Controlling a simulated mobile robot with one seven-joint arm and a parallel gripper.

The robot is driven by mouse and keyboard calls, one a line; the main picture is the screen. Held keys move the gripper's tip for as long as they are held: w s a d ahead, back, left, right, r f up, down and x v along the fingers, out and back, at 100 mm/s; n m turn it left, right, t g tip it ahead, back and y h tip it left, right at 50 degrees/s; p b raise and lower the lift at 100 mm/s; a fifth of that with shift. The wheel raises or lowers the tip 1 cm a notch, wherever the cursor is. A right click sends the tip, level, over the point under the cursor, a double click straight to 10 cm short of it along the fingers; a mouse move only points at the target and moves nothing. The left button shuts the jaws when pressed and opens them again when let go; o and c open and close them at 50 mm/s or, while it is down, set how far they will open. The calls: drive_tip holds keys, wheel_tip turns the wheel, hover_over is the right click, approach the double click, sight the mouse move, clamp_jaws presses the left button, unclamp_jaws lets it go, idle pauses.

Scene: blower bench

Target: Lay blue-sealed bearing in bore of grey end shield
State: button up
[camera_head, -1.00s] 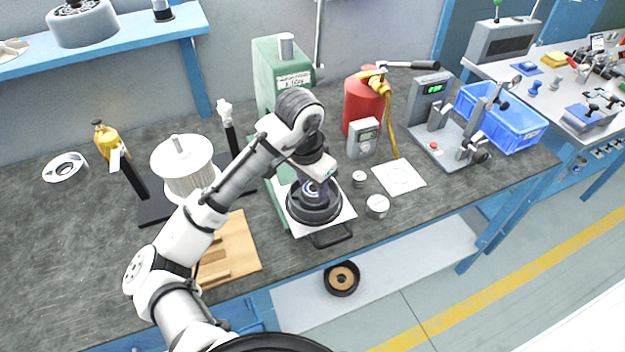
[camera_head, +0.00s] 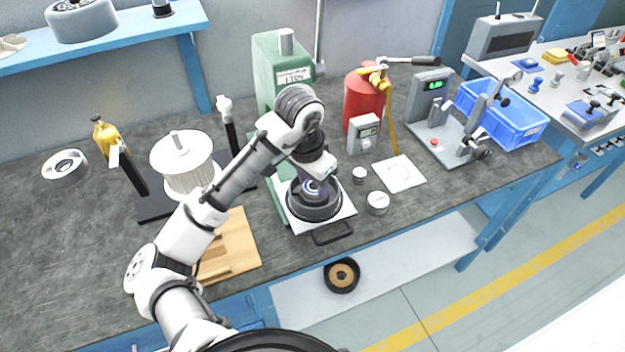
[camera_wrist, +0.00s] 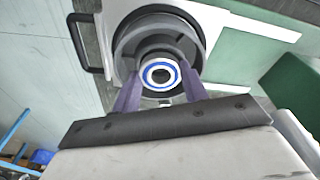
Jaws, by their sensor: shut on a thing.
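My gripper (camera_wrist: 160,92) reaches down from above, its two purple fingers shut on the blue-sealed bearing (camera_wrist: 160,74), a small ring with a blue band around a dark hole. In the wrist view the bearing appears over the middle of the grey end shield (camera_wrist: 128,46), a round dark grey part with a stepped rim. The end shield (camera_head: 314,208) sits on a white plate with a black handle at the bench's front. The gripper (camera_head: 316,186) hides much of the bearing in the head view. I cannot tell whether the bearing touches the bore.
A green press (camera_head: 275,80) stands just behind the end shield. A red cylinder (camera_head: 362,100), a grey meter (camera_head: 363,134) and two small metal cylinders (camera_head: 377,203) stand to the right. A wooden board (camera_head: 232,245) and a white spool (camera_head: 183,165) are to the left.

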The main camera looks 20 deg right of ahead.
drive_tip(key=shift+f, duration=0.25)
idle(0.3)
drive_tip(key=o, duration=1.1)
drive_tip(key=r, duration=0.4)
drive_tip(key=a+r, duration=0.1)
drive_tip(key=r, duration=0.4)
drive_tip(key=s+r, duration=0.1)
drive_tip(key=r, duration=0.3)
drive_tip(key=shift+a+r+b, duration=0.3)
drive_tip(key=shift+a+r, duration=0.05)
drive_tip(key=shift+a, duration=0.05)
drive_tip(key=shift+f, duration=0.1)
